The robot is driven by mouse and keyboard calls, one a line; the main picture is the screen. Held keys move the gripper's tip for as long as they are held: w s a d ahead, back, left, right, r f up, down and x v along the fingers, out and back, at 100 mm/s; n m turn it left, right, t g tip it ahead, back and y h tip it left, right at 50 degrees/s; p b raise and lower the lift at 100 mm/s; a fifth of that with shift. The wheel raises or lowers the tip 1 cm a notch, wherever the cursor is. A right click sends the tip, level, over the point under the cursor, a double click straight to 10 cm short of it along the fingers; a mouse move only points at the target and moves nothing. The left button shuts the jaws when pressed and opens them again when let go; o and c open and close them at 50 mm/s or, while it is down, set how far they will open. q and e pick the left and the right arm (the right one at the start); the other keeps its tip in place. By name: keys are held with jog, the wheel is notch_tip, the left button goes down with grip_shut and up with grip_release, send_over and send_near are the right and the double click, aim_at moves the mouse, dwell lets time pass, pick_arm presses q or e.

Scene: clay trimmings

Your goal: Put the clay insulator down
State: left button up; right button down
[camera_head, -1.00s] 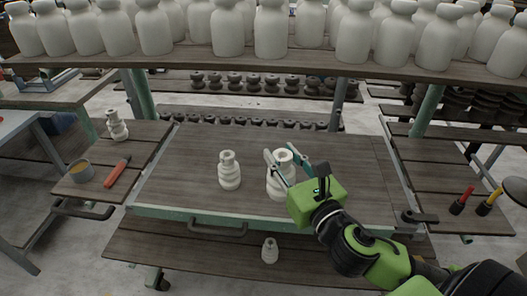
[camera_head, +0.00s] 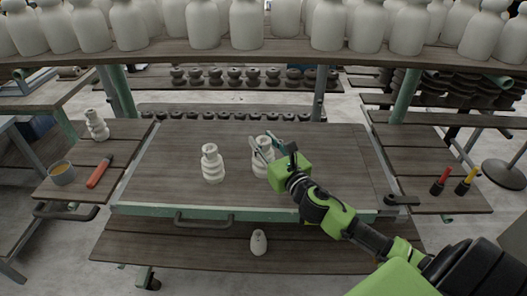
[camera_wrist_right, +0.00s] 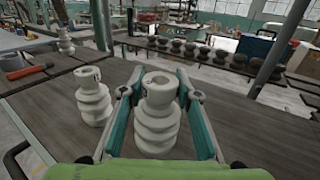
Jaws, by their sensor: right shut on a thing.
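A white ribbed clay insulator (camera_head: 262,168) stands upright at the middle of the wooden worktable (camera_head: 170,165). My right gripper (camera_head: 266,146) is shut on it, with one finger on each side. In the right wrist view the held insulator (camera_wrist_right: 157,115) sits between the teal fingers of the gripper (camera_wrist_right: 160,100), and its base looks to be at the tabletop. A second white insulator (camera_head: 212,164) stands upright to its left, apart from it; it also shows in the right wrist view (camera_wrist_right: 92,97). My left gripper is not in view.
A shelf of large white bottle-shaped pieces (camera_head: 245,28) runs above the back. On the left side board are another insulator (camera_head: 97,125), a cup (camera_head: 62,174) and a red-handled tool (camera_head: 99,171). The table's right part is largely clear.

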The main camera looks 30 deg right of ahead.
aim_at(267, 156)
jog(key=shift+w+f, duration=0.1)
jog(key=shift+f, duration=1.5)
jog(key=shift+d+f, duration=0.1)
jog(key=c, duration=1.5)
grip_release()
jog(key=shift+f, duration=0.1)
jog(key=shift+s+a+b, duration=0.15)
jog(key=shift+s+b, duration=0.35)
jog(key=shift+s, duration=1.5)
jog(key=shift+s+a+b, duration=0.15)
jog(key=shift+s+b, duration=0.3)
jog(key=shift+s, duration=1.6)
jog(key=shift+s+a+b, duration=0.15)
jog(key=shift+s+b, duration=0.35)
jog(key=shift+s, duration=1.5)
